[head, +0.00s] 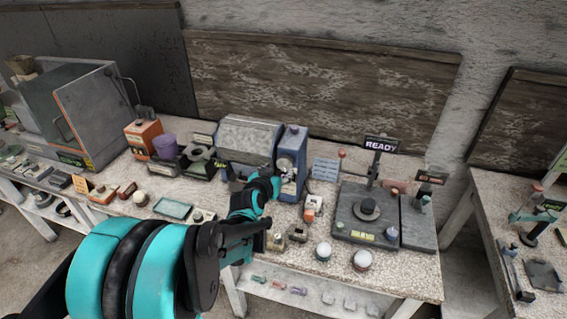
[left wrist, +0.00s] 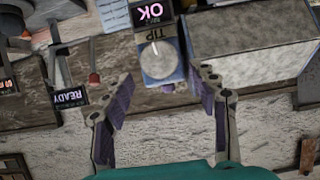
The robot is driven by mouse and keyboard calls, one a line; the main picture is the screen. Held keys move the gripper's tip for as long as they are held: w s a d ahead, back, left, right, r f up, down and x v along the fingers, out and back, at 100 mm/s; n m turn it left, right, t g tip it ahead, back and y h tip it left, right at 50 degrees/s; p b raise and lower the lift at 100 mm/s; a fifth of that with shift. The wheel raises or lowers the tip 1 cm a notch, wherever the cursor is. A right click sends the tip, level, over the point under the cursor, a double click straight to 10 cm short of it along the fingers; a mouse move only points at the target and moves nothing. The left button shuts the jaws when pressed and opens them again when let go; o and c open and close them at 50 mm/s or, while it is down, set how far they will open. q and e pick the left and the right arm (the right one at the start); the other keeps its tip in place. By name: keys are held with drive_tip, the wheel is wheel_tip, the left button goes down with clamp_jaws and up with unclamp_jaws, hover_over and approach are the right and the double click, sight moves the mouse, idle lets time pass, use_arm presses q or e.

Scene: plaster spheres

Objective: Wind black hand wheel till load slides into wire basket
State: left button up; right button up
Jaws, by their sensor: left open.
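My left gripper (head: 268,184) reaches in front of the blue box (head: 292,150) in the middle of the bench. In the left wrist view the gripper (left wrist: 165,78) is open and empty, its two fingers apart on either side of the blue box (left wrist: 156,82). That box has a pale round dial (left wrist: 157,60), a TIP label and a lit OK sign. A dark round knob (head: 367,208) stands on a grey plate under the READY sign; I cannot tell whether it is the black hand wheel. I cannot make out a wire basket or the load. My right gripper is not in view.
An orange box (head: 144,138) and a large grey cabinet (head: 75,110) stand left. Two white-topped round objects, one at the front edge (head: 323,251), and small blocks crowd the bench. Another bench (head: 500,215) stands right.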

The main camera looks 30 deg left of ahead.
sight(284, 165)
use_arm(q)
drive_tip(key=b+x, duration=0.1)
drive_tip(key=x, duration=0.5)
drive_tip(key=shift+w+f, duration=0.25)
drive_tip(key=shift+w, duration=0.1)
drive_tip(key=c, duration=0.8)
